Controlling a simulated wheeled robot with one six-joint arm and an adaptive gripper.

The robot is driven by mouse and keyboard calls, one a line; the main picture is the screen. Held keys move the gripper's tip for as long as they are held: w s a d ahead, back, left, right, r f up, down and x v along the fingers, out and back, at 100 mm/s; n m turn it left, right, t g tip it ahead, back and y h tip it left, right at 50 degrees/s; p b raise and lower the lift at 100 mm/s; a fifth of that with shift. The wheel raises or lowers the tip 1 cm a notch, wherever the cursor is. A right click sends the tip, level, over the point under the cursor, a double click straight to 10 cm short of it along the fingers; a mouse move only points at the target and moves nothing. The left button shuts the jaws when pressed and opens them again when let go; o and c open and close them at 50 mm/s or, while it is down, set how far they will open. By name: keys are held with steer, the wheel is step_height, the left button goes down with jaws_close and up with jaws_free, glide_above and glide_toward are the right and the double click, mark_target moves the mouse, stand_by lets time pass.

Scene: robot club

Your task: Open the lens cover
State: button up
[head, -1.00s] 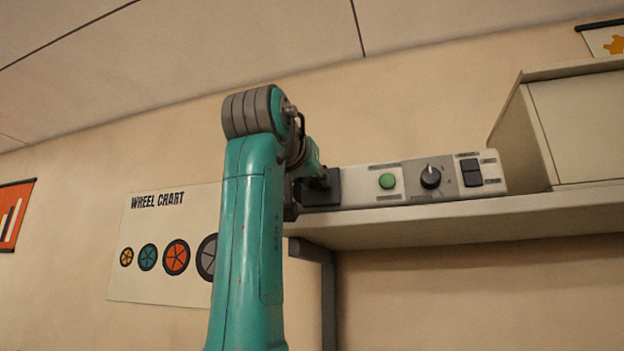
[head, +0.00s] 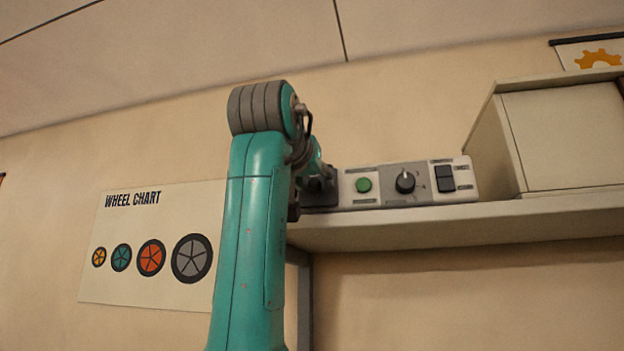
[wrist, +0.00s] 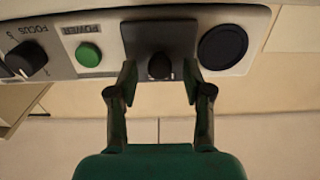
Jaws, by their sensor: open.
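A dark grey square plate with a black knob, which looks like the lens cover (wrist: 150,36), sits on the front of a control panel in the wrist view. Its knob (wrist: 160,66) lies between the two fingers of my gripper (wrist: 160,76). The gripper is open, one finger on each side of the knob, with gaps showing. A round dark disc (wrist: 222,47) is beside the plate on the right. In the head view the plate (head: 320,199) is partly hidden behind my arm, and the fingertips cannot be made out.
The panel also has a green POWER button (wrist: 89,54), a FOCUS dial (wrist: 27,58) and a black rocker switch (head: 444,178). It stands on a shelf (head: 420,228) beside a large cream box (head: 560,140). A wheel chart (head: 150,285) hangs on the wall at left.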

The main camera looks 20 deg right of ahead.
steer(key=v, duration=1.2)
steer(key=shift+w+f, duration=0.1)
